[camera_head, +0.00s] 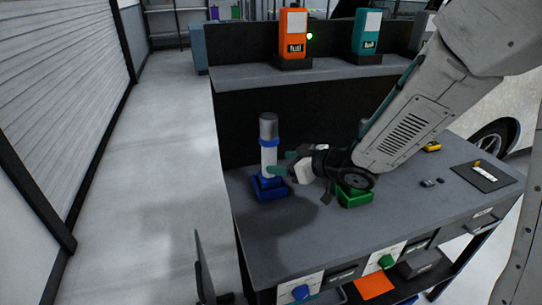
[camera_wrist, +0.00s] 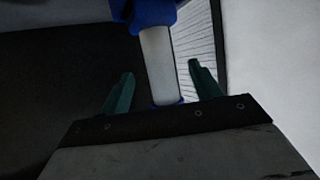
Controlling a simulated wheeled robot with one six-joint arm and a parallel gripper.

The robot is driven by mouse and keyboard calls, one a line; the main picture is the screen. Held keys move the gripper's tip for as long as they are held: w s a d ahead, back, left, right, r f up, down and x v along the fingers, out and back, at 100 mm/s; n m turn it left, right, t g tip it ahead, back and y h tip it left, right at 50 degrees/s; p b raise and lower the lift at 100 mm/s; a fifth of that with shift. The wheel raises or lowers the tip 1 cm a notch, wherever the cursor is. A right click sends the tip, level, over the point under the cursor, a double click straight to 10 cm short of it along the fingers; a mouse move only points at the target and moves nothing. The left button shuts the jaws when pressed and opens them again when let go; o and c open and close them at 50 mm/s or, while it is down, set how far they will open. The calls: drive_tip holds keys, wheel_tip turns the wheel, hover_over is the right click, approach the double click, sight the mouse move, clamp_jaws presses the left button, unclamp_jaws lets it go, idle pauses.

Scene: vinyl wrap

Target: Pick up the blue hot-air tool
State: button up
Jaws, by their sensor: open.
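The blue hot-air tool (camera_head: 268,152) stands upright in a blue holder (camera_head: 270,190) at the left end of the bench. It has a pale grey body, a blue band and a darker metal top. My gripper (camera_head: 279,171) is beside its lower body, coming from the right. In the wrist view the tool's pale body (camera_wrist: 158,62) rises between the two open teal fingers of my gripper (camera_wrist: 162,84), with a gap showing on each side. A blue part shows above it. The fingers do not appear closed on it; contact is hard to tell.
A green holder (camera_head: 354,198) with a second tool, mostly hidden by my arm, stands to the right. An orange unit (camera_head: 293,30) and a teal unit (camera_head: 366,30) stand on the shelf (camera_head: 245,76) behind. Small items and a dark mat (camera_head: 483,180) lie at the right. The front bench is clear.

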sight(265, 161)
drive_tip(key=x, duration=0.7)
drive_tip(key=shift+w+a+f, duration=0.2)
drive_tip(key=shift+w, duration=0.1)
drive_tip(key=shift+c, duration=0.3)
clamp_jaws()
drive_tip(key=shift+r, duration=0.1)
